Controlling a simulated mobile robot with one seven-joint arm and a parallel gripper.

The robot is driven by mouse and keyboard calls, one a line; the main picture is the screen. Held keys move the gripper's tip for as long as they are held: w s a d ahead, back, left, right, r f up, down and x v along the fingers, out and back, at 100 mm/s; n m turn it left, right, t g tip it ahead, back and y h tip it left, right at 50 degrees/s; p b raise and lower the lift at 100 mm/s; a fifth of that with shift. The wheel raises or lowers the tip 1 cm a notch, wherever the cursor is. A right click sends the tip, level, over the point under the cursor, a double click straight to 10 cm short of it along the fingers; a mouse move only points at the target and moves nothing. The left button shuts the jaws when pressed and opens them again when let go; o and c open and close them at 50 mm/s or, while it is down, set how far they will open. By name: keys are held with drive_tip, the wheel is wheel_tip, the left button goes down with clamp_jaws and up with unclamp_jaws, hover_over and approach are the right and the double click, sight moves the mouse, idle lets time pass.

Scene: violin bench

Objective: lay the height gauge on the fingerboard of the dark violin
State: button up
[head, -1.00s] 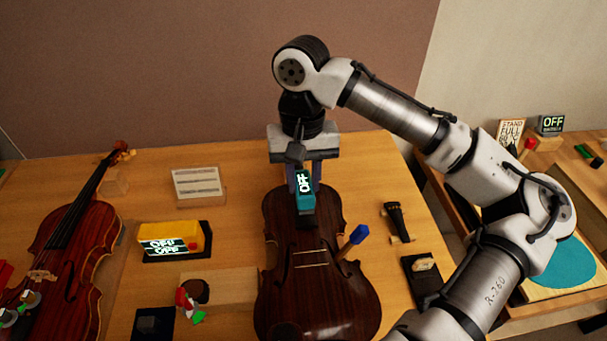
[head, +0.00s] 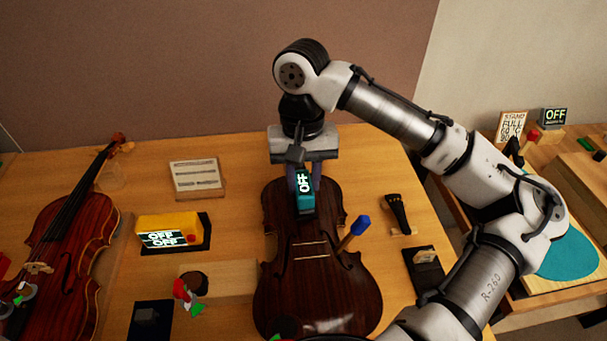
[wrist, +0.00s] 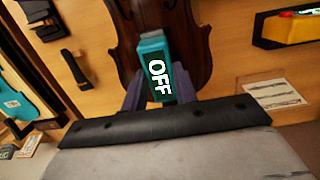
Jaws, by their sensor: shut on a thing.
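The height gauge is a small teal block with a lit OFF face (head: 305,183); it also shows in the wrist view (wrist: 158,75). My gripper (head: 303,192) is shut on it, one finger at each side. The dark violin (head: 318,290) lies face up on the bench, its body below and behind the gauge. The gauge appears above the violin's upper body; I cannot tell whether it touches. The gripper and gauge hide the neck end and most of the fingerboard in the head view.
A blue-headed tool (head: 355,233) stands by the dark violin's right edge. A second, redder violin (head: 70,230) lies at left. A yellow box with OFF screens (head: 172,235), a card (head: 196,178) and a black fitting (head: 398,212) stand around.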

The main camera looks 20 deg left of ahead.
sight(302, 177)
drive_tip(key=shift+f, duration=0.35)
drive_tip(key=o, duration=1.1)
drive_tip(key=shift+c, duration=0.2)
wheel_tip(302, 177, up, 14)
drive_tip(key=w+b, duration=0.1)
drive_tip(key=shift+w+a, duration=0.15)
drive_tip(key=shift+a, duration=0.15)
drive_tip(key=shift+f, duration=0.15)
